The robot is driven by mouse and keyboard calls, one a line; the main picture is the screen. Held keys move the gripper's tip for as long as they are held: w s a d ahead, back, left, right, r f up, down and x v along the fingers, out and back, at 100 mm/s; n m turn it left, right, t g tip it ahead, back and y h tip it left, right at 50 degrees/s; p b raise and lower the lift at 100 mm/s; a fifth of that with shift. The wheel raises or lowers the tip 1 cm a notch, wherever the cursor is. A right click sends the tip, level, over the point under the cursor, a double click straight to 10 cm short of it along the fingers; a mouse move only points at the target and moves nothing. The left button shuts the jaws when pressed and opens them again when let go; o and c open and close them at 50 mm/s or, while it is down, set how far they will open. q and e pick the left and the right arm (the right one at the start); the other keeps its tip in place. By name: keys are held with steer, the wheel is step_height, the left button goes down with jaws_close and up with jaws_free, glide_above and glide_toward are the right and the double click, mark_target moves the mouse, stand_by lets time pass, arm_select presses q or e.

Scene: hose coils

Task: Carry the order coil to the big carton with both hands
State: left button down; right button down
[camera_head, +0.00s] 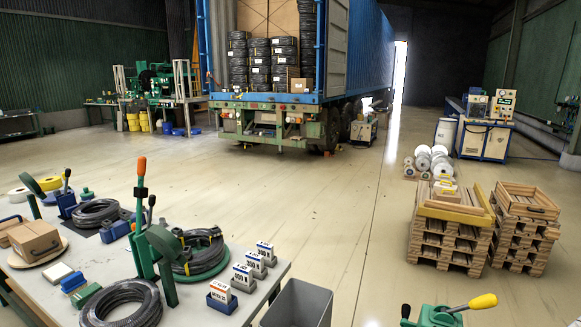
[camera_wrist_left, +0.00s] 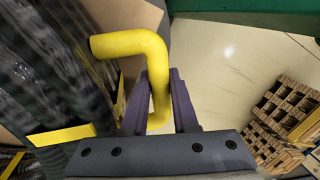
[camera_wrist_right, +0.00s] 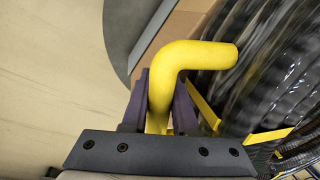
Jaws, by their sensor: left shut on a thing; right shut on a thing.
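A dark, ribbed hose coil with yellow straps fills the left side of the left wrist view (camera_wrist_left: 50,85) and the right side of the right wrist view (camera_wrist_right: 270,75). My left gripper (camera_wrist_left: 162,100) is shut on a bent yellow handle (camera_wrist_left: 130,45) beside the coil. My right gripper (camera_wrist_right: 160,105) is shut on a second bent yellow handle (camera_wrist_right: 205,55) on the coil's other side. Brown cardboard (camera_wrist_left: 125,15) shows next to the coil in both wrist views; I cannot tell whether it is the big carton. Neither gripper nor the held coil shows in the head view.
A workbench (camera_head: 100,255) with loose coils, a small carton (camera_head: 35,240) and numbered blocks stands at the left. A grey bin (camera_head: 298,303) is at its corner. Pallet stacks (camera_head: 450,245) stand right. A blue container trailer (camera_head: 365,45) holds stacked coils. The middle floor is clear.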

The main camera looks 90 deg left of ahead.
arm_select(q)
steer(key=c, duration=0.6)
jaws_free()
steer(key=shift+r, duration=0.15)
arm_select(e)
steer(key=shift+r, duration=0.1)
arm_select(q)
steer(key=shift+s, duration=0.1)
arm_select(e)
steer(key=c, duration=0.6)
jaws_free()
steer(key=shift+s, duration=0.1)
arm_select(q)
steer(key=p+v, duration=0.4)
steer(key=v, duration=0.2)
steer(key=shift+r+p, duration=0.35)
steer(key=shift+r, duration=0.05)
arm_select(e)
steer(key=shift+r, duration=2.35)
arm_select(q)
steer(key=shift+d, duration=0.1)
